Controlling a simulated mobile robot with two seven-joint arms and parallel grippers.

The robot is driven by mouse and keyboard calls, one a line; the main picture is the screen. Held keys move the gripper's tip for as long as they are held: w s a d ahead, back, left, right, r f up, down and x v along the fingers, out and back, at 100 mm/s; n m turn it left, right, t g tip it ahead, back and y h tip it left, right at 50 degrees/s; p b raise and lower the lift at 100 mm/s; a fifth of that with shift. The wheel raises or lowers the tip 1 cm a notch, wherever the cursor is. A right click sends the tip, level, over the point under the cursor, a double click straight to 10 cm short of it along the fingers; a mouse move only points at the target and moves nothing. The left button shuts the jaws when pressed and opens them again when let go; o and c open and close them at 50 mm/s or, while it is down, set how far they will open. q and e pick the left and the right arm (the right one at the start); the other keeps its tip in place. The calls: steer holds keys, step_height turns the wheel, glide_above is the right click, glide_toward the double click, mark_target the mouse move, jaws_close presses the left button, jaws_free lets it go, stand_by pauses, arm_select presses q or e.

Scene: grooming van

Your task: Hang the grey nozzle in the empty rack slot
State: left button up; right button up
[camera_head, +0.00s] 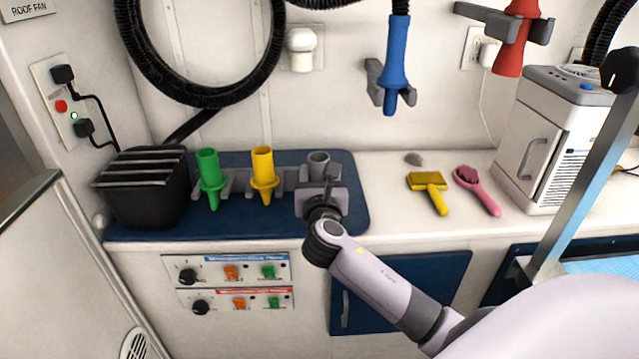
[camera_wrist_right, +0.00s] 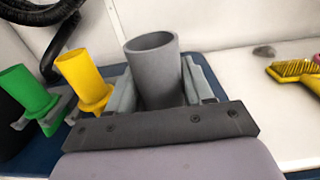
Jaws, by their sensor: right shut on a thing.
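The grey nozzle (camera_head: 318,158) stands upright at the right of the yellow nozzle (camera_head: 263,168), with its round open top showing. My right gripper (camera_head: 322,185) is shut on it, coming from the front. In the right wrist view the grey nozzle (camera_wrist_right: 152,65) stands between grey pieces on both sides, and its lower part is hidden behind my gripper's dark bar. The grey rack (camera_head: 287,180) holds the green nozzle (camera_head: 209,175) and the yellow nozzle. I cannot tell whether the grey nozzle rests in a slot. My left gripper is not in view.
A black ridged box (camera_head: 145,190) stands left of the rack on the blue mat (camera_head: 350,222). A yellow brush (camera_head: 428,185) and a pink brush (camera_head: 474,182) lie to the right. A blue nozzle (camera_head: 396,60) and a red nozzle (camera_head: 513,45) hang on the wall.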

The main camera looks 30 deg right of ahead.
steer(key=shift+x, duration=2.85)
steer(key=shift+r, duration=0.1)
steer(key=shift+f, duration=0.55)
steer(key=shift+f, duration=0.2)
